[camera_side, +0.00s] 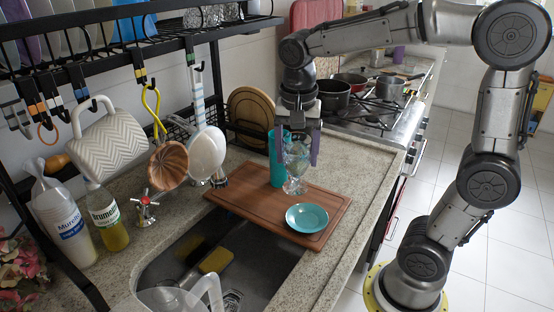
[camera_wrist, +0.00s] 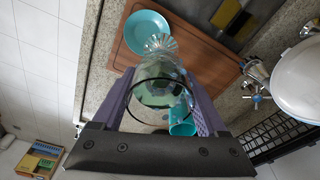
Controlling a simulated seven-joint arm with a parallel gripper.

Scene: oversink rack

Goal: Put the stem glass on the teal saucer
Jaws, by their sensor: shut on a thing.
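The clear stem glass (camera_side: 296,165) is upright between the purple fingers of my gripper (camera_side: 299,150), at the board's back part. My gripper is shut on it. In the wrist view the glass (camera_wrist: 160,80) fills the space between the fingers (camera_wrist: 157,100), its round rim toward me and its fluted foot away. The teal saucer (camera_side: 307,218) lies flat and empty on the wooden board, nearer the front right corner. It also shows in the wrist view (camera_wrist: 147,32), just beyond the glass foot. I cannot tell whether the foot touches the board.
A tall teal cup (camera_side: 278,160) stands close to the left of the glass. The wooden board (camera_side: 245,205) lies over the counter beside the sink (camera_side: 180,262). A black rack (camera_side: 150,45) with hanging items stands at the left. The stove (camera_side: 375,110) is behind.

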